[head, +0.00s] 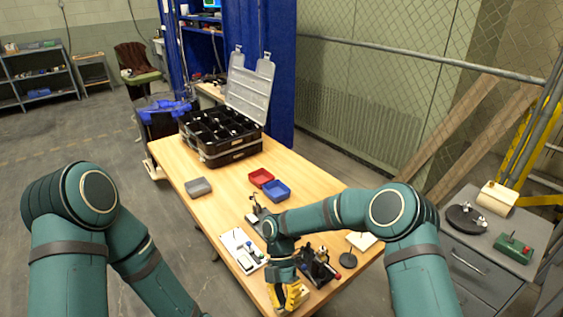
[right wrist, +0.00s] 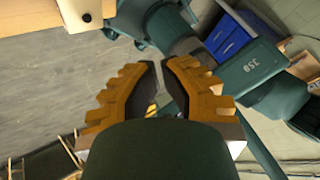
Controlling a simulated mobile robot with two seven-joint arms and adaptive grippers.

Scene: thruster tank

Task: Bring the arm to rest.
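My right gripper (head: 290,297) has yellow-brown ridged fingers and hangs at the front edge of the wooden table (head: 190,165). In the right wrist view its two fingers (right wrist: 160,68) stand apart with a gap between the tips, and I see nothing held there. My right arm (head: 340,210) reaches across the table's right part from the right. My left arm (head: 85,200) is bent at the left, clear of the table, and runs out of the bottom of the head view. My left gripper is out of view.
The table carries a black compartment case (head: 235,145) with its clear lid up, a grey bin (head: 198,187), a red bin (head: 261,177), a blue bin (head: 277,190) and a white tray (head: 240,248). A black device (head: 318,266) stands close beside my right gripper. A grey cabinet (head: 480,265) stands right.

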